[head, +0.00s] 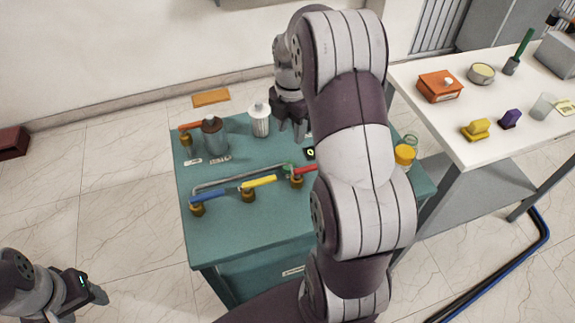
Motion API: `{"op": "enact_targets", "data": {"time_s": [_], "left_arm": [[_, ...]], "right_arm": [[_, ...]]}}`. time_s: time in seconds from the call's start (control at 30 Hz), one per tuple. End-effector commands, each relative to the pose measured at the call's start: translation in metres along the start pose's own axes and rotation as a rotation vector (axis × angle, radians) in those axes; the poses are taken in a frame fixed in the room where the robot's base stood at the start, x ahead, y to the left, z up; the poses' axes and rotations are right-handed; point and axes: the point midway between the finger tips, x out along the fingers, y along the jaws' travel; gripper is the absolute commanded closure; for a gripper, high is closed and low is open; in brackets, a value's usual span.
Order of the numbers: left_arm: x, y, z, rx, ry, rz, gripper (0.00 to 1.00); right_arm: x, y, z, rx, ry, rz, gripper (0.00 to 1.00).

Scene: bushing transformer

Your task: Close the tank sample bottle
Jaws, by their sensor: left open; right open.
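Several vessels stand on the teal cabinet (230,235), and I cannot tell for certain which one is the tank sample bottle. A grey cylinder with a dark brown top (214,137) stands at the back left behind small white labels. A white ribbed cylinder (260,122) stands to its right. A yellow-topped jar (404,156) is at the right edge, partly hidden by my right arm. My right gripper (291,130) points down, open and seemingly empty, just right of the ribbed cylinder. My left gripper (99,294) is open and empty at the lower left, away from the cabinet.
Blue, yellow (258,182) and red valve handles lie along a pipe across the cabinet top. My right arm hides much of its right side. A white table (440,125) at the right holds an orange box (439,87) and other small items.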

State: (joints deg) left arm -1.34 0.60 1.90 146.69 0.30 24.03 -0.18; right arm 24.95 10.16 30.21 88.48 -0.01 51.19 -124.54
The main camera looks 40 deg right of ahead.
Motion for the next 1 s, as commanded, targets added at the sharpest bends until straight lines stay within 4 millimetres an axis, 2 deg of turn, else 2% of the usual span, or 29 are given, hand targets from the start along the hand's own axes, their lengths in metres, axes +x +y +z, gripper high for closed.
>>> {"op": "enact_targets", "data": {"time_s": [0.17, 0.5, 0.6, 1.0], "left_arm": [[0.000, 0.000, 0.000, 0.000, 0.000, 0.000, 0.42], [-0.005, 0.000, -0.001, 0.000, 0.000, 0.000, 0.42], [-0.006, 0.000, -0.001, 0.000, 0.000, 0.000, 0.42], [-0.007, 0.000, -0.001, 0.000, 0.000, 0.000, 0.42]], "right_arm": [[0.003, 0.000, 0.000, 0.001, 0.001, -0.001, 0.54], [0.062, 0.000, -0.001, 0.003, 0.002, -0.002, 0.54], [0.071, 0.000, -0.001, 0.003, 0.000, 0.000, 0.54], [0.078, 0.000, -0.002, 0.003, 0.001, -0.001, 0.54]]}}
